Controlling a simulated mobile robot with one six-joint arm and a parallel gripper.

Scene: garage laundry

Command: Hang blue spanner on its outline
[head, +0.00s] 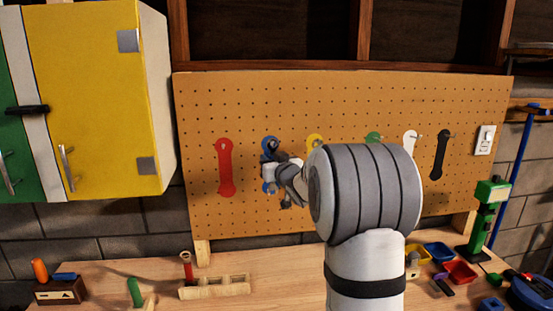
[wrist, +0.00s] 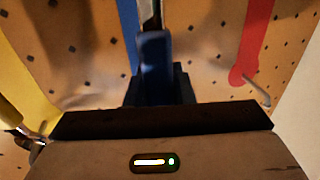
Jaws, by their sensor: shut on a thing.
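My gripper (head: 270,168) is at the pegboard, over the blue place between the red and yellow outlines. It is shut on the blue spanner, whose blue body (wrist: 155,65) stands between the fingers in the wrist view. A blue strip of the painted outline (wrist: 128,25) shows on the board just beside the spanner there. In the head view blue shows above and below my gripper; I cannot tell spanner from outline there. Whether the spanner touches its peg is hidden.
The pegboard (head: 330,215) also carries a red shape (head: 226,167), with a peg by it in the wrist view (wrist: 257,90), and yellow, green, white and black (head: 441,155) shapes. A yellow cabinet (head: 95,100) stands left. A wooden rack (head: 215,287) and small bins (head: 459,272) are on the bench.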

